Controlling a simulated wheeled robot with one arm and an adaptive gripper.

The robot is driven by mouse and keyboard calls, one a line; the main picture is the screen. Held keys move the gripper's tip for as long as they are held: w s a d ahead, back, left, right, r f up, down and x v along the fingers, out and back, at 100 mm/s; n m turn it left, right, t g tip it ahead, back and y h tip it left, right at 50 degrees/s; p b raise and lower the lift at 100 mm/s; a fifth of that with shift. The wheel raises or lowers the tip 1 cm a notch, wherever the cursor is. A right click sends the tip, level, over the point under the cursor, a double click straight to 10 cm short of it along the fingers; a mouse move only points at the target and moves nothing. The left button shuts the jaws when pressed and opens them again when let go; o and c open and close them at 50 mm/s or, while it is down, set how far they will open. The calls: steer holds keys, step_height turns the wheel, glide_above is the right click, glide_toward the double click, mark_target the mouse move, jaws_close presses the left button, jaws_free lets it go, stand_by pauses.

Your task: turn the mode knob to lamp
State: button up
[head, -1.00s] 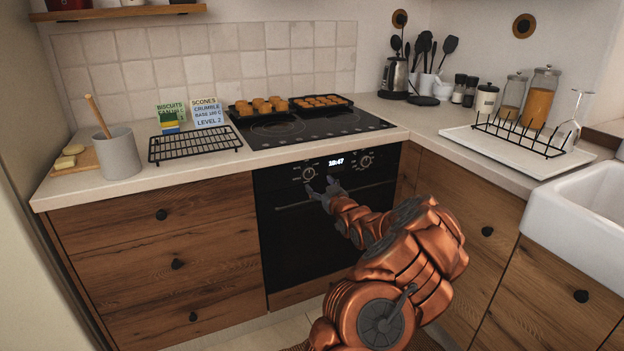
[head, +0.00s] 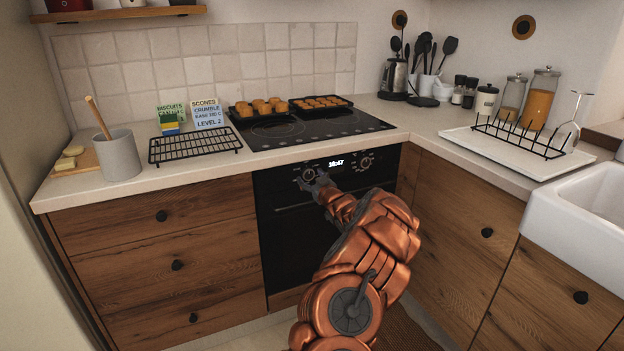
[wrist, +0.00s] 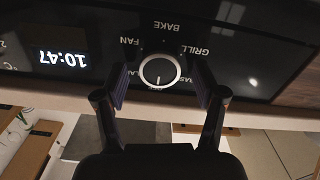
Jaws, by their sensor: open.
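The mode knob is the left oven knob (head: 309,174), just left of the lit clock. In the wrist view, turned upside down, it is a round dark knob (wrist: 160,71) with a pale rim. A short white mark on it points to the bottom of that picture. FAN, BAKE and GRILL read clearly around it; other labels are partly hidden by the fingers, and I cannot read LAMP for certain. My gripper (head: 316,182) is at the knob, also seen in the wrist view (wrist: 160,82). Its fingers are open on either side, with visible gaps to the knob.
The clock (wrist: 61,58) shows 10:47. A second knob (head: 366,161) sits right of it. The oven handle runs below the panel. Above are the hob (head: 330,126) with two trays of baked pieces and a wire rack (head: 195,146) on the counter.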

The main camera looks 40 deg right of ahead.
steer(key=shift+c, duration=0.2)
steer(key=c, duration=1)
steer(key=shift+d, duration=0.2)
steer(key=shift+c, duration=0.5)
steer(key=shift+a, duration=0.15)
steer(key=shift+s+m+p, duration=0.1)
steer(key=shift+m+p, duration=0.8)
steer(key=shift+p, duration=0.05)
steer(key=m+p, duration=0.3)
steer(key=m, duration=0.1)
steer(key=shift+m, duration=0.3)
steer(key=m+p, duration=0.3)
steer(key=m, duration=0.2)
steer(key=shift+m, duration=0.3)
